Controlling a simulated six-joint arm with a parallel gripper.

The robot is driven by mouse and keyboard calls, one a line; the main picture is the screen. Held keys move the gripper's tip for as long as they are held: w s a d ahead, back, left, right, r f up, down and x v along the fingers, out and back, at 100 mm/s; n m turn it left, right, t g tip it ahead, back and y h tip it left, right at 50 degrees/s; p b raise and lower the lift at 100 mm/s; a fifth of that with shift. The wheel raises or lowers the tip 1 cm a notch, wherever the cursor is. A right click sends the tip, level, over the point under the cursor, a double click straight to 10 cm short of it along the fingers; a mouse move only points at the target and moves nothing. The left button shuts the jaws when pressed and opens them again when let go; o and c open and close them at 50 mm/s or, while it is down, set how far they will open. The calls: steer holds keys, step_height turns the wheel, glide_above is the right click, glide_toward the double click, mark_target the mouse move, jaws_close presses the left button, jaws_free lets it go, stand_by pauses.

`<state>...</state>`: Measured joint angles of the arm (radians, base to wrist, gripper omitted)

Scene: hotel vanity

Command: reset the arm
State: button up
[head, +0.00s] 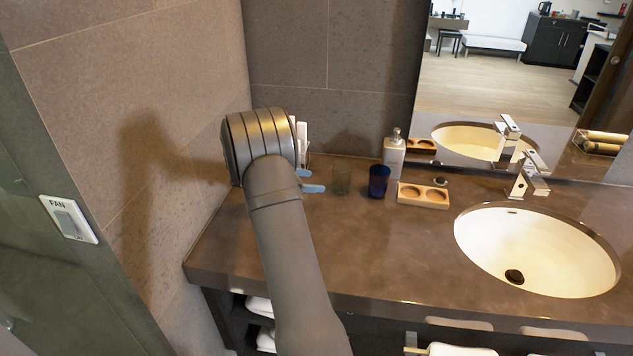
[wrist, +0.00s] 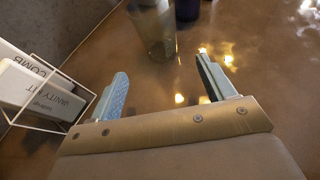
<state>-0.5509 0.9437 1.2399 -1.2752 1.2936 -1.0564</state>
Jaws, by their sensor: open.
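My gripper (wrist: 165,92) is open and empty in the wrist view, its two pale blue fingers spread apart above the brown counter. The same glass shows in the head view (head: 341,180), to the right of my gripper.
A wire holder (wrist: 70,95) with vanity kit and comb boxes (wrist: 38,88) stands left of my gripper. A dark blue glass (head: 378,182), a soap bottle (head: 393,158) and a wooden two-hole tray (head: 423,204) stand further right, before the sink (head: 540,240). The counter's front middle is clear.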

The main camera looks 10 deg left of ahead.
mark_target(334, 175)
steer(key=shift+d, duration=0.1)
steer(key=x, duration=1.1)
steer(key=shift+w+d+f, duration=0.15)
steer(key=shift+w+d, duration=0.05)
steer(key=shift+w, duration=0.1)
steer(key=shift+w+d, duration=0.1)
steer(key=shift+w, duration=0.05)
steer(key=shift+r, duration=1.55)
